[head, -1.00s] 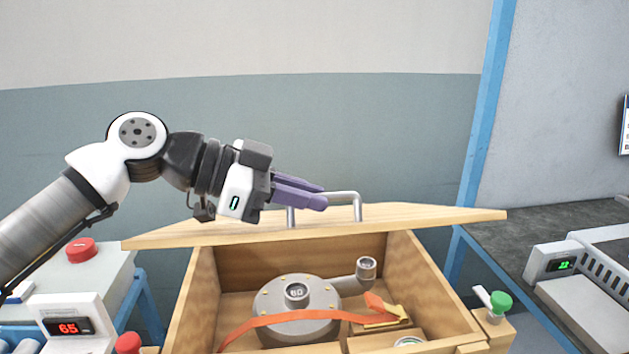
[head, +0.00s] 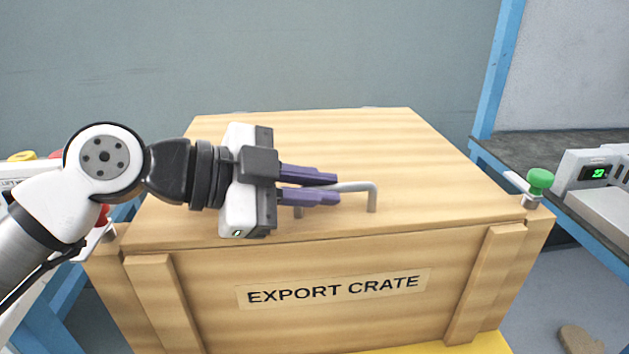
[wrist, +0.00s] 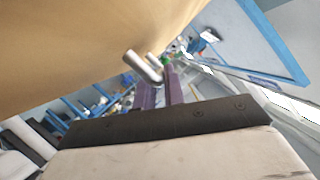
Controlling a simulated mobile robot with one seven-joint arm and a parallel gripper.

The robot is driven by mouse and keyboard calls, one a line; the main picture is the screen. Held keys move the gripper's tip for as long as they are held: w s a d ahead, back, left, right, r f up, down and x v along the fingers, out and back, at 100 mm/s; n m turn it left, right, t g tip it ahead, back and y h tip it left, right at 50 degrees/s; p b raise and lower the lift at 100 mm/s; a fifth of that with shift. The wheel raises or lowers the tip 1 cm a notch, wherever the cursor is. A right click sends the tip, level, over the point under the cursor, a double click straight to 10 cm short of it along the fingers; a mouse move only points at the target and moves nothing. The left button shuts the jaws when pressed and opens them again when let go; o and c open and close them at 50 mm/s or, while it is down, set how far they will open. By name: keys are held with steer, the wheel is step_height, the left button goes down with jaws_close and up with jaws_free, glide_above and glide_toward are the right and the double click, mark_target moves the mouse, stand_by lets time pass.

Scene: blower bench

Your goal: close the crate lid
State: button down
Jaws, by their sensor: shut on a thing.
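The wooden crate (head: 220,320), marked EXPORT CRATE, stands in front of me. Its wooden lid (head: 410,150) lies flat over the top, and the front edge looks level with the crate's rim. The inside is hidden. A grey bar handle (head: 372,196) stands on the lid near the front. My gripper (head: 338,188) reaches in from the left with its purple fingers shut on the handle's bar. In the wrist view the handle (wrist: 142,67) shows by the fingers (wrist: 160,88), beside the lid's broad wooden face (wrist: 80,40).
A latch with a green knob (head: 539,180) sits at the crate's front right corner. A table with red buttons is partly hidden behind my arm at left.

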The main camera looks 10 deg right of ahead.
steer(key=shift+s+f, duration=0.1)
steer(key=shift+f, duration=0.4)
steer(key=c, duration=1.5)
jaws_free()
steer(key=shift+r, duration=0.1)
steer(key=shift+a+r, duration=0.15)
steer(key=shift+a, duration=0.05)
steer(key=v, duration=0.7)
steer(key=shift+a, duration=0.15)
